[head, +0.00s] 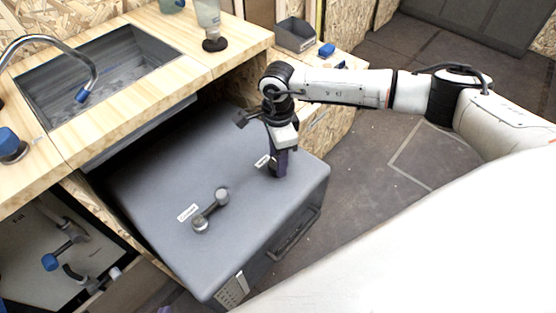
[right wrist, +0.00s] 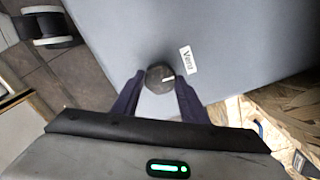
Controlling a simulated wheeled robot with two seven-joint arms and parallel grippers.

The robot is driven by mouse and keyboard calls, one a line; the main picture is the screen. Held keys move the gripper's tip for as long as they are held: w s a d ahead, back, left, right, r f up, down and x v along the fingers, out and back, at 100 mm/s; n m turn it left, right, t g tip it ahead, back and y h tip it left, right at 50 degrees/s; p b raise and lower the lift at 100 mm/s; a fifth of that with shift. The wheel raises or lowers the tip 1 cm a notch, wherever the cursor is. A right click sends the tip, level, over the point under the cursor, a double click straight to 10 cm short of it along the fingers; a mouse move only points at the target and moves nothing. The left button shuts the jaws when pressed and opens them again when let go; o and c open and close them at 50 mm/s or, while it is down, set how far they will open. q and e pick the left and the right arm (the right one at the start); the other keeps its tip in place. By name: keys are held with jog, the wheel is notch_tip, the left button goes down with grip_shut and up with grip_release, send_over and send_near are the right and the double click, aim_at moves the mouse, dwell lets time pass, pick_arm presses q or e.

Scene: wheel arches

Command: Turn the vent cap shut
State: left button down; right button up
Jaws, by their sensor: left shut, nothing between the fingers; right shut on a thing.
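The vent cap (right wrist: 159,79) is a small dark round knob with a white line on its top. It stands on the top of a grey box (head: 150,190), beside a white "Vent" label (right wrist: 190,60). My right gripper (head: 277,170) points down over the box and is shut on the cap, with one dark purple finger on each side in the right wrist view (right wrist: 160,90). In the head view the fingers hide the cap. Of my left gripper, only a small purple tip (head: 165,310) shows at the bottom edge, away from the box top; it is shut and empty.
A wooden counter with a sink (head: 100,75) and tap (head: 50,38) overhangs behind. A panel with blue-handled valves (head: 52,262) is at lower left. A grey bin (head: 295,35) stands at the back.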

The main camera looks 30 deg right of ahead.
jog(key=shift+r+n, duration=0.1)
jog(key=shift+n, duration=0.5)
jog(key=o, duration=1)
jog(key=shift+o, duration=0.2)
notch_tip(320, 180, up, 10)
jog(key=shift+r, duration=0.15)
